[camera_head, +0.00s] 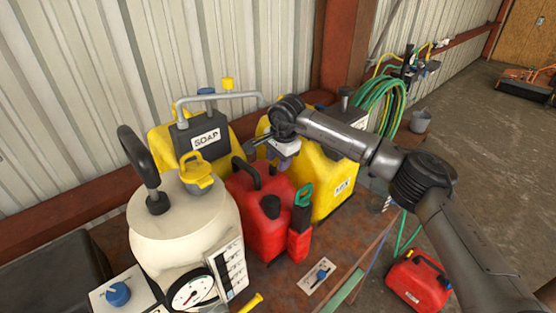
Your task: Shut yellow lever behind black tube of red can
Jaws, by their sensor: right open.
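The red can (257,213) stands on the rusty bench, right of a cream tank. A black tube (244,170) rises from its top left. I cannot make out a yellow lever behind this tube; the yellow can and my gripper crowd that spot. My right gripper (268,150) hangs above and behind the red can, in front of the large yellow can (325,178). It is open, with nothing seen between its fingers. My left gripper is not in view.
The cream tank (180,230) with a gauge and yellow cap (199,178) stands left. A soap container (208,138) is behind it. A green-handled red tool (300,225) stands right of the red can. Another red can (418,284) is on the floor. A green hose (383,100) hangs behind.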

